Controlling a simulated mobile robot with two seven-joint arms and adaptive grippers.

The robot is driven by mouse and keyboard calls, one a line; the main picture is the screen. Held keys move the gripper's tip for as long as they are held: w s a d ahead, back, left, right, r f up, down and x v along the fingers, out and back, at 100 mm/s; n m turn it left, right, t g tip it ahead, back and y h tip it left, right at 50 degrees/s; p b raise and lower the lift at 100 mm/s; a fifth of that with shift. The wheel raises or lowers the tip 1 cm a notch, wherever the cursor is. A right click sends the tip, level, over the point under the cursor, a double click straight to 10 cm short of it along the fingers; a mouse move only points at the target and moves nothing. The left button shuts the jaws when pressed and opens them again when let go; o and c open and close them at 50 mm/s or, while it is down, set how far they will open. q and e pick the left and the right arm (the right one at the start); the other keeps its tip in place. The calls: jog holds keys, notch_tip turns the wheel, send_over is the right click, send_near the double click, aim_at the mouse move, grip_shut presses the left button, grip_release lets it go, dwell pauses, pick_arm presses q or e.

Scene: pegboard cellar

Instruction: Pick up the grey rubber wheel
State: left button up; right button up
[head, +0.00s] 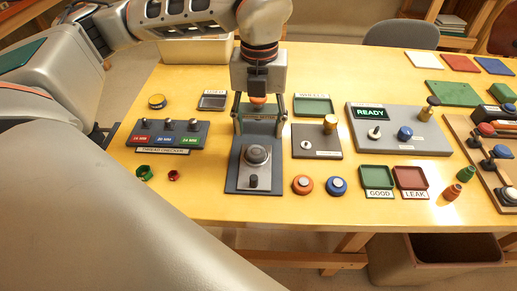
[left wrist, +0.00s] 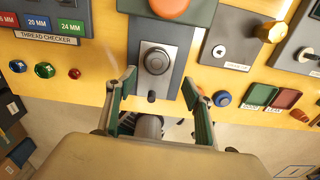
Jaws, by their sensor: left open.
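A round dark grey wheel with a lighter grey middle, which looks like the grey rubber wheel (head: 257,154), sits on a grey block on the dark fixture plate (head: 234,184). The wheel also shows in the left wrist view (left wrist: 156,60). My left gripper (head: 259,130) points down above the fixture, open and empty. In the left wrist view, its two green-padded fingers (left wrist: 159,82) stand wide apart, either side of the wheel's block. I cannot tell their exact height above it. My right gripper is not in view.
An orange dome (left wrist: 170,8) stands at the fixture's back. The thread checker (head: 167,135) is left; a grey plate with a brass knob (head: 330,124) is right. Orange (head: 302,184) and blue (head: 337,186) round pieces lie near the front edge. The green wheels tray (head: 313,106) looks empty.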

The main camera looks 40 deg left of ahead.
aim_at(256, 151)
pick_arm(q)
jog(key=f, duration=0.6)
jog(key=shift+s+a+f, duration=0.15)
jog(key=shift+s+a, duration=0.05)
jog(key=shift+a, duration=0.15)
jog(key=shift+f, duration=0.45)
jog(key=c, duration=1.2)
